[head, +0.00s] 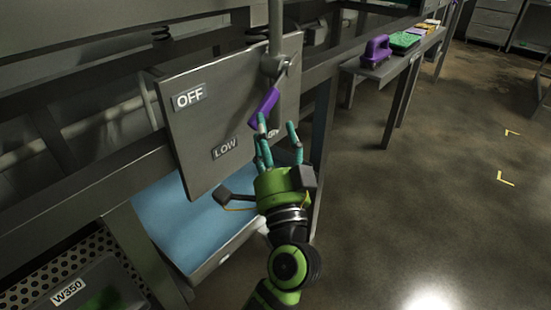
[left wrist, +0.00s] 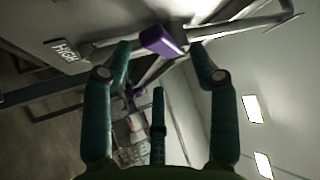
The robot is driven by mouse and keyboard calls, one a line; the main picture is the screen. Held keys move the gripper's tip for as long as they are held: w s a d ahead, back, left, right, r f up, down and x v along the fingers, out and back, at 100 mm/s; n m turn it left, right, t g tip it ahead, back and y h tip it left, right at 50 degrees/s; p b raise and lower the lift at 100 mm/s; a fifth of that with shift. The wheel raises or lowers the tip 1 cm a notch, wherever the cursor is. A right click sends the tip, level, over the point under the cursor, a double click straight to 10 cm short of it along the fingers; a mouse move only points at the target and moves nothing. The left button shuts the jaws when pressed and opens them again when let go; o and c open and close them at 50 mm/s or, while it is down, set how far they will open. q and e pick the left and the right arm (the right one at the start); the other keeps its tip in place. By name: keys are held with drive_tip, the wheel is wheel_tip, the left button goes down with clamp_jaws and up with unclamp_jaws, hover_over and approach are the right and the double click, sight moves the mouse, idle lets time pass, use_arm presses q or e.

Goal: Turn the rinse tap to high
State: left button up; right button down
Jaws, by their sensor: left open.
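The rinse tap has a purple handle (head: 263,106) on a grey pivot (head: 273,65) in front of a grey panel. The handle slants down and left from the pivot, roughly toward the LOW label (head: 225,148). The OFF label (head: 189,96) is at upper left. The HIGH label (left wrist: 63,51) reads in the left wrist view. My left gripper (head: 277,125) is open, its fingertips close to the handle's lower end. In the left wrist view, the purple handle (left wrist: 163,41) shows between the fingertips; contact cannot be told. My right gripper is out of view.
The grey panel (head: 222,110) stands on a metal frame above a blue surface (head: 185,215). A side shelf (head: 375,67) holds a purple-handled brush (head: 377,50) and a green item (head: 405,41). The floor at the right is clear.

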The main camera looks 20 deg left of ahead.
use_arm(q)
drive_tip(key=v, duration=0.6)
drive_tip(key=shift+s, duration=0.15)
